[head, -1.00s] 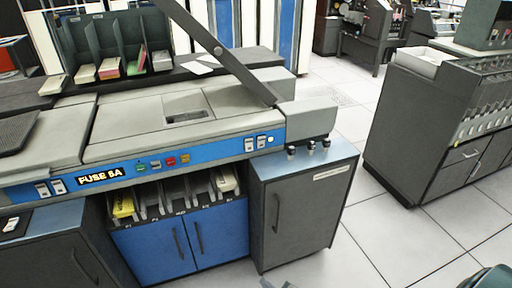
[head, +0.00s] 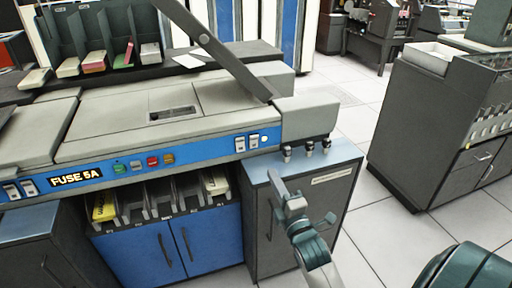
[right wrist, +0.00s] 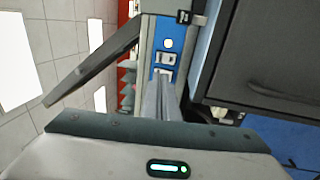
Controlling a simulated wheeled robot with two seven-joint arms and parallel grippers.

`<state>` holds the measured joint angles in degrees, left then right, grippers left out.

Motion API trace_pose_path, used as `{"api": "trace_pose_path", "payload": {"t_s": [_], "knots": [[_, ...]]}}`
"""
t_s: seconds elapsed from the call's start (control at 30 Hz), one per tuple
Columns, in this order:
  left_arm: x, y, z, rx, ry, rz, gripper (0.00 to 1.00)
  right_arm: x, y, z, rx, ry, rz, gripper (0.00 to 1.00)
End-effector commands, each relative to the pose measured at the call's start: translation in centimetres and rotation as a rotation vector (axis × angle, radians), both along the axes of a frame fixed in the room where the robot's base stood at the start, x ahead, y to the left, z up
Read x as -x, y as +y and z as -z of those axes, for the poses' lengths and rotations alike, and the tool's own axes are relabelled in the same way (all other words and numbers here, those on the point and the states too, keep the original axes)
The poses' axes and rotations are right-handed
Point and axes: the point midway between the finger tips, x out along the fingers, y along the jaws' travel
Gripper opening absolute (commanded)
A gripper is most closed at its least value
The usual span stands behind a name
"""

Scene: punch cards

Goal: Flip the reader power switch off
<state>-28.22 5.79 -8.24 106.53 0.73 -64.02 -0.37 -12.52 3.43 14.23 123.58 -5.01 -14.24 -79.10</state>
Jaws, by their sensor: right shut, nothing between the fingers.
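The blue panel strip (head: 205,153) on the front of the grey machine carries a pair of white rocker switches (head: 247,143) at its right end, beside a round white light (head: 264,138). Another pair of rocker switches (head: 20,189) is at the left end. I cannot read which one is the reader power switch. The right-end switches also show in the right wrist view (right wrist: 165,59), just beyond my shut fingers, which partly overlap the nearer one. My right gripper (head: 276,180) is shut and empty, below and right of those switches, apparently not touching. My left gripper is out of view.
Small dark knobs (head: 306,149) hang under the machine's right end, above a grey cabinet (head: 318,205). A slanted grey arm (head: 215,50) rises over the machine. Colored buttons (head: 145,163) sit mid-panel. Open floor (head: 385,235) lies to the right.

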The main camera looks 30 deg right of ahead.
Motion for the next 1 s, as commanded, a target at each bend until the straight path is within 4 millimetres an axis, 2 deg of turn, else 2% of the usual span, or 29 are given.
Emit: {"api": "trace_pose_path", "payload": {"t_s": [0.27, 0.47, 0.67, 1.0], "knots": [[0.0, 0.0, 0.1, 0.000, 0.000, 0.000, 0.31, -0.3, 0.0, 0.0, -0.002, 0.001, -0.001, 0.00], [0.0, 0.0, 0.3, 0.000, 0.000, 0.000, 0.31, -1.6, -0.3, -0.2, -0.002, 0.000, -0.001, 0.00], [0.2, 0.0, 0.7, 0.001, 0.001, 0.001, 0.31, -4.3, -1.0, -0.6, -0.003, -0.001, -0.001, 0.00], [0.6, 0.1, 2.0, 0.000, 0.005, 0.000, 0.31, -9.9, -2.4, -1.5, -0.003, -0.001, -0.001, 0.00]]}}
